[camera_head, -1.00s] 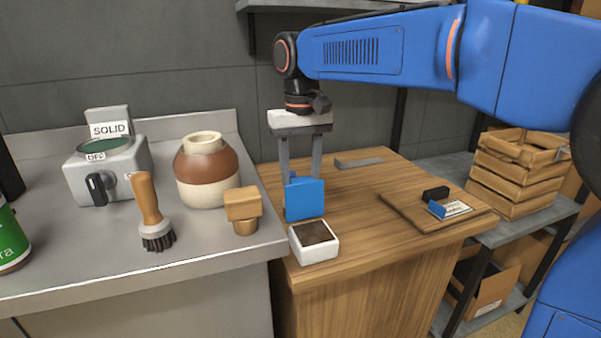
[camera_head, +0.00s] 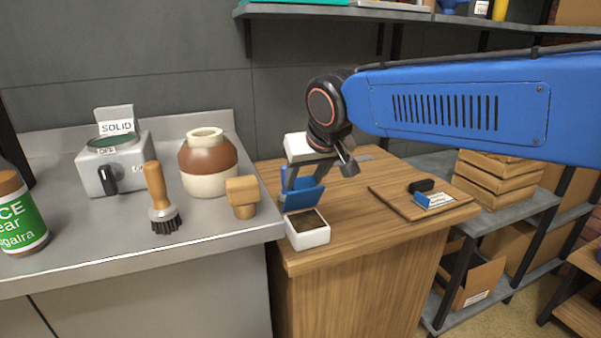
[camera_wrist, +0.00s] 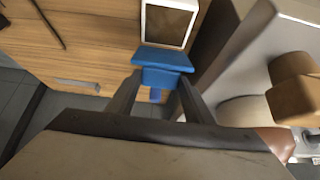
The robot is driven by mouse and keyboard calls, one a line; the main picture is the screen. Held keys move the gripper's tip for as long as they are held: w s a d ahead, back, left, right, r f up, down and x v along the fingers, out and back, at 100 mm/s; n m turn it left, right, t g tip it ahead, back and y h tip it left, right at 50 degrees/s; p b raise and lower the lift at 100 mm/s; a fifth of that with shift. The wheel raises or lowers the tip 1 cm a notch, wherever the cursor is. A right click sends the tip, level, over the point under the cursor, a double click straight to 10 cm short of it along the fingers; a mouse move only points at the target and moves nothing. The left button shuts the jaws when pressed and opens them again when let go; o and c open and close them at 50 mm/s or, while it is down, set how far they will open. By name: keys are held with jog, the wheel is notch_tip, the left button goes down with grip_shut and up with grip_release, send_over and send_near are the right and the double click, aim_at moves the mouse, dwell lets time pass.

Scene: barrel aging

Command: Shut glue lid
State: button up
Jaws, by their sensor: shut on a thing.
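The glue box is a small white open container (camera_head: 307,238) with dark brown contents, near the front left corner of the wooden table. Its blue lid (camera_head: 304,190) stands up at the box's back edge, tilted backward. In the wrist view the lid (camera_wrist: 163,60) shows between my fingers, with the white box (camera_wrist: 193,6) beyond it. My gripper (camera_head: 288,188) is tilted and shut on the blue lid from behind. The fingertips are partly hidden by the lid in the head view.
A steel counter (camera_head: 120,240) on the left holds a brush (camera_head: 159,195), a wooden mallet (camera_head: 242,195) and a brown-white jar (camera_head: 208,165). A clipboard (camera_head: 405,205) lies on the table (camera_head: 350,225) to the right. A shelf (camera_head: 400,14) hangs above.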

jog(key=shift+s+d+f+t+y, duration=0.2)
jog(key=shift+s+d+f+t, duration=0.1)
jog(key=shift+s+t, duration=0.35)
jog(key=shift+s+d+f+t+y, duration=0.2)
jog(key=shift+s+f+t, duration=0.1)
jog(key=shift+s+t, duration=0.3)
jog(key=shift+s+d+f, duration=0.2)
jog(key=shift+s+f, duration=0.45)
jog(key=shift+s+d+f, duration=0.2)
jog(key=shift+s+f, duration=0.4)
jog(key=shift+s+d+f, duration=0.2)
jog(key=shift+s+f, duration=0.25)
jog(key=shift+f, duration=0.4)
jog(key=shift+s+d+f, duration=0.15)
jog(key=shift+s+f, duration=0.3)
jog(key=shift+f, duration=0.45)
jog(key=o, duration=1.5)
jog(key=shift+s+r, duration=0.25)
jog(key=shift+r, duration=0.1)
jog(key=v, duration=1.6)
jog(key=shift+s+d+r, duration=0.2)
jog(key=shift+r, duration=0.05)
